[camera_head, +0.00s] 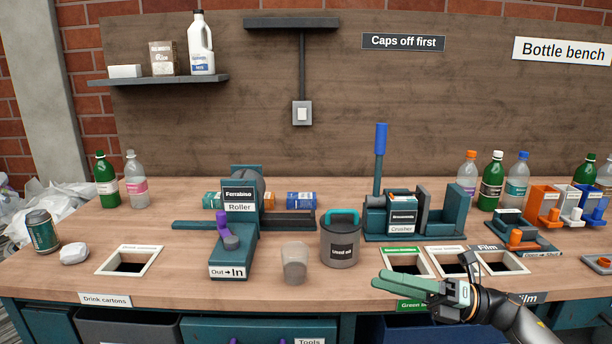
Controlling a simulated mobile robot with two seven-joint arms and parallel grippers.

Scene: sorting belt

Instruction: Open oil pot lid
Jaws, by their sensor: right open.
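The oil pot (340,246) is a dark grey round pot with a "Used oil" label. It stands upright on the bench near the middle. A teal loop handle (342,214) rises at its top, and the lid appears to sit on the pot. My right gripper (380,279), with long green fingers, comes in from the lower right. Its fingers point left, to the right of and nearer than the pot, over the bench's front part. It is open, with nothing seen between the fingers, and appears apart from the pot. My left gripper is out of view.
A translucent cup (294,263) stands just left of the pot. The roller (238,215) is farther left, and the crusher (403,215) stands behind right. Framed holes (131,260) open in the bench, some beside my right gripper. Bottles (490,183) stand at the right.

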